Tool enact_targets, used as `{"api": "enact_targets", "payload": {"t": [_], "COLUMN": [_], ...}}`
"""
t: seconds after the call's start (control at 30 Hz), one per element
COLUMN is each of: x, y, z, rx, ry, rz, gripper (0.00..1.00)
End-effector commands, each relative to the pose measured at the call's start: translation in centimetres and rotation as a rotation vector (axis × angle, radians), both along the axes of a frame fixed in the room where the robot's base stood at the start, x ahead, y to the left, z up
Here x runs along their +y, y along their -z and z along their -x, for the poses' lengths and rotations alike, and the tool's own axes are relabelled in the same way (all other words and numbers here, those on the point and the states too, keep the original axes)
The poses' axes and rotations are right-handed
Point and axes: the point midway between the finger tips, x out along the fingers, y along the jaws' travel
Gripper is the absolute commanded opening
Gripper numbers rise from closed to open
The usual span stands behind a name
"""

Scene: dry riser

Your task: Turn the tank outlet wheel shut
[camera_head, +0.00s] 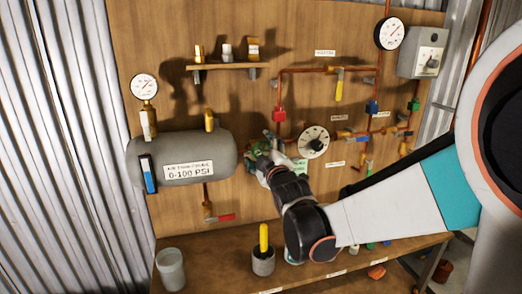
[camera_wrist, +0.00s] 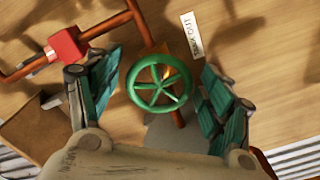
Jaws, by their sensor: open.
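The tank outlet wheel is a green spoked handwheel (camera_wrist: 159,84) on the pipe, seen face-on in the wrist view beside a label (camera_wrist: 192,36) that seems to read "TANK OUT". My gripper (camera_wrist: 158,92) is open, with one green-padded finger to the left of the wheel and one to the right. Gaps show between both fingers and the rim, so I see no grip on it. In the head view my gripper (camera_head: 262,150) is at the board just right of the grey tank (camera_head: 205,175), and it mostly hides the wheel.
A round dial (camera_head: 314,142) sits just right of my gripper. A red block (camera_wrist: 68,45) on copper pipe lies close to the left finger. A shelf (camera_head: 228,67) with fittings is above. The bench (camera_head: 215,243) below holds a cup (camera_head: 170,269) and a yellow-handled tool (camera_head: 263,238).

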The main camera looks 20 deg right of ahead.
Motion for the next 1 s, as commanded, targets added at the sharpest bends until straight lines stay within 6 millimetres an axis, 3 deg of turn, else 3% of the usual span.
{"api": "enact_targets", "payload": {"t": [0.3,0.5,0.7,1.0], "x": [0.0,0.0,0.0,0.0], "y": [0.0,0.0,0.1,0.0], "z": [6.4,9.3,10.6,10.7], "rx": [0.000,0.001,0.001,0.001], "ry": [0.000,0.001,0.001,0.001], "rz": [0.000,0.000,-0.001,-0.001], "gripper": [0.73,0.73,0.73,0.73]}}
